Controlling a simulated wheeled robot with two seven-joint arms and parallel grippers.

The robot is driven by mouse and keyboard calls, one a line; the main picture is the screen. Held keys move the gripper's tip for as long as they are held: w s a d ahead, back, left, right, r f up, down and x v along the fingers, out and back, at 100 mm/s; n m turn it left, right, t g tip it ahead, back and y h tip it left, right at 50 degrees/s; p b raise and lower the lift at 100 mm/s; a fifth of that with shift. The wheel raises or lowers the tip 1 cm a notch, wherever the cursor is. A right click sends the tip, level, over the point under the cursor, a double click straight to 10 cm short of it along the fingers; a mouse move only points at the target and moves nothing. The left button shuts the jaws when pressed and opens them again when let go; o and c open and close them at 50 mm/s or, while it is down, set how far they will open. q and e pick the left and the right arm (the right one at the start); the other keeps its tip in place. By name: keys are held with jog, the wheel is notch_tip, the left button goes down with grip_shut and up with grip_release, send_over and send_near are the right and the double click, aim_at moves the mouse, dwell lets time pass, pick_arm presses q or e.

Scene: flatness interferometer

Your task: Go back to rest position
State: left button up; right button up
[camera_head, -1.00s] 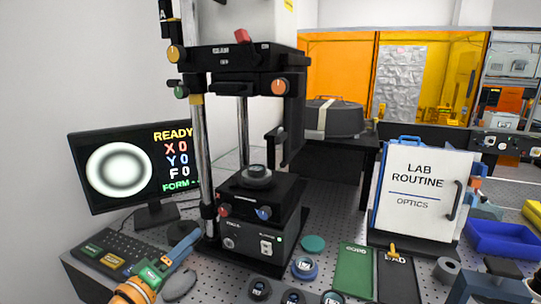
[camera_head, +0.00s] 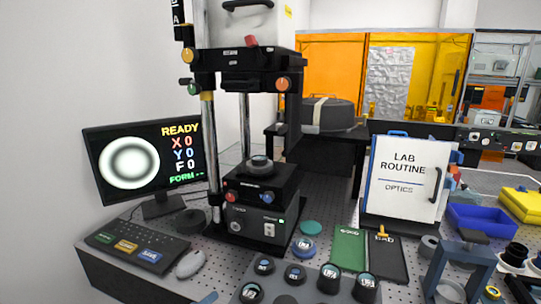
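Only a small blue tip (camera_head: 208,297), apparently of my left gripper, shows at the bottom edge, left of centre. The rest of that gripper is cut off, so its opening and any hold cannot be seen. My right gripper is not in view. The interferometer (camera_head: 262,213) stands at centre left, with a dark round part (camera_head: 259,164) on its stage. The monitor (camera_head: 145,165) beside it reads READY, X 0, Y 0, F 0 and FORM with dashes, next to a round ring pattern.
Keyboard (camera_head: 130,248) and mouse (camera_head: 190,263) lie front left. Several round pieces sit on a dark tray (camera_head: 285,283) at front centre. GOOD (camera_head: 349,250) and BAD (camera_head: 388,262) pads, a LAB ROUTINE board (camera_head: 402,180), a blue bin (camera_head: 484,221) and a blue frame (camera_head: 440,265) stand right.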

pick_arm(q)
jog(key=s+a+f+m+g+y, duration=0.1)
jog(key=s+f+m+g+y, duration=0.35)
jog(key=s, duration=0.85)
jog(key=s+f+m+g+y, duration=0.1)
jog(key=s+f+g, duration=0.4)
jog(key=s+f, duration=0.55)
notch_tip(320, 180, down, 14)
jog(key=s, duration=0.3)
jog(key=s+a+f+g, duration=0.2)
jog(key=s+f, duration=0.9)
jog(key=s, duration=0.1)
jog(key=shift+s+m, duration=0.15)
jog(key=shift+m, duration=0.2)
